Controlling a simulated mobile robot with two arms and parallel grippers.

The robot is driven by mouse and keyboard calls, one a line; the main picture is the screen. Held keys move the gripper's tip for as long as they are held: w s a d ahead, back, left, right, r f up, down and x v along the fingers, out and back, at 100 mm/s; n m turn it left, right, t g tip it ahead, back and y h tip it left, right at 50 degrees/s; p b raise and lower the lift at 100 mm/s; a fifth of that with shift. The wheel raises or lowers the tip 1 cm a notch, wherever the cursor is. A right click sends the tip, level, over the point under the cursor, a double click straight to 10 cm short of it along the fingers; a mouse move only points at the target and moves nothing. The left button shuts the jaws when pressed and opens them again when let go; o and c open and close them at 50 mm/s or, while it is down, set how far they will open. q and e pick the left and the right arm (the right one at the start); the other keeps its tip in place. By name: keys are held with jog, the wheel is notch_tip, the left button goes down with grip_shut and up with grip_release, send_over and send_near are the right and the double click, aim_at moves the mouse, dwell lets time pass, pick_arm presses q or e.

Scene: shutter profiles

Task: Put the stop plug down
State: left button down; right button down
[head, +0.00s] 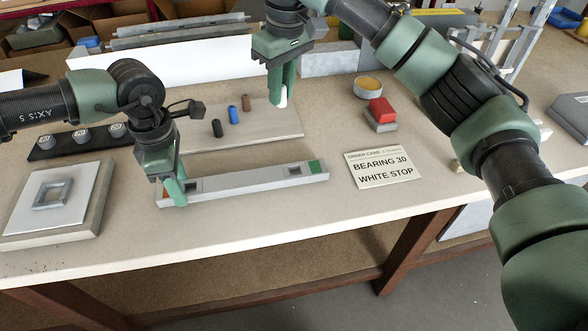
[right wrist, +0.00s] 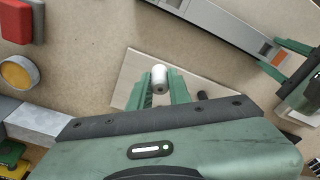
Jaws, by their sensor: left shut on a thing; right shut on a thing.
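The white stop plug (head: 284,100) is between the fingers of my right gripper (head: 283,93), over the right part of a pale board (head: 270,126). I cannot tell whether its lower end touches the board. In the right wrist view the white plug (right wrist: 159,74) shows between the two green fingertips (right wrist: 160,86). A brown plug (head: 246,102), a blue plug (head: 232,113) and a black plug (head: 217,128) stand on the board's left part. My left gripper (head: 174,192) is shut on the left end of the grey shutter profile (head: 240,180), which has square openings and a green right end.
An order card (head: 382,168) reads "BEARING 30 WHITE STOP". Behind it are a red-topped block (head: 381,114) and a round tin (head: 367,87). A black strip with numbered bearings (head: 75,141) and a plate with a square frame (head: 52,194) lie left. The front table edge is clear.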

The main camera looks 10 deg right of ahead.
send_over(296, 163)
jog(key=s, duration=0.1)
jog(key=f, duration=0.4)
jog(key=s+f, duration=0.1)
jog(key=f, duration=0.1)
jog(key=shift+a, duration=0.3)
notch_tip(296, 163, down, 5)
jog(key=shift+f, duration=0.15)
pick_arm(q)
jog(key=shift+s+r, duration=0.1)
pick_arm(e)
jog(key=shift+s+f, duration=0.1)
jog(key=shift+f, duration=0.15)
